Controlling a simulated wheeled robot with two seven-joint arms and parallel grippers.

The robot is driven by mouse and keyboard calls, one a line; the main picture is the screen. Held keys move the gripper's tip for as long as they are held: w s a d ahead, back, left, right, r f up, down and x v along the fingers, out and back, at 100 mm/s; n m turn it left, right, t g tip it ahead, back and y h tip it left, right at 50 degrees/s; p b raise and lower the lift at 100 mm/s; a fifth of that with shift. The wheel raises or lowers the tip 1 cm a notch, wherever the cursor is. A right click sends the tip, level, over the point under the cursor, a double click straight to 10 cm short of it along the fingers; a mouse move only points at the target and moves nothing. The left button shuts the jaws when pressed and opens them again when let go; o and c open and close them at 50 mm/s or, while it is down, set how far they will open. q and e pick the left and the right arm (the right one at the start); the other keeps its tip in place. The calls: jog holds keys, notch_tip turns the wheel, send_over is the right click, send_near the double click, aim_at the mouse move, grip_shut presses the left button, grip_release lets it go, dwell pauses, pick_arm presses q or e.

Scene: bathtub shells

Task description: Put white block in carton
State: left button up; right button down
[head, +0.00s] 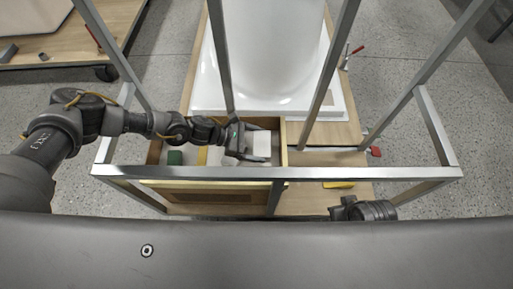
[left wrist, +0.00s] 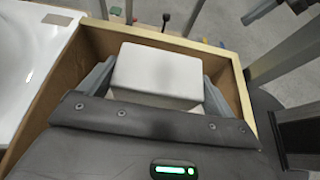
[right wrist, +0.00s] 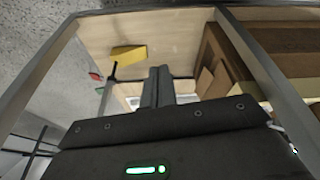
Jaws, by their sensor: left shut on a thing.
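The white block (head: 258,146) is held between the fingers of my left gripper (head: 247,142). In the left wrist view the white block (left wrist: 158,72) has one finger on each side, and the gripper (left wrist: 158,80) is shut on it. The open-topped carton (head: 284,150) stands in front of the tub, and its light rim also shows in the left wrist view (left wrist: 160,36). The block appears within the carton's walls at its right end; whether it touches the bottom is hidden. My right gripper (right wrist: 158,85) has its fingers together and is empty, apart from everything.
Metal frame bars (head: 330,75) cross above the carton. A white bathtub (head: 265,60) stands behind. A yellow piece (right wrist: 128,53) lies on the wooden board to the right.

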aim_at(257, 149)
pick_arm(q)
jog(key=shift+f, duration=1.55)
pick_arm(e)
jog(key=shift+v, duration=0.85)
pick_arm(q)
jog(key=shift+f+b, duration=0.1)
jog(key=shift+b, duration=0.25)
pick_arm(e)
jog(key=shift+w, duration=0.15)
pick_arm(q)
jog(key=shift+f, duration=0.1)
jog(key=shift+f+b, duration=0.4)
jog(key=shift+b, duration=0.05)
jog(key=o, duration=0.7)
pick_arm(e)
jog(key=w+a+t, duration=0.1)
jog(key=w+r+t, duration=0.1)
jog(key=w, duration=0.1)
jog(key=shift+a+n+y, duration=0.3)
jog(key=shift+a+y, duration=0.05)
jog(key=shift+y, duration=0.05)
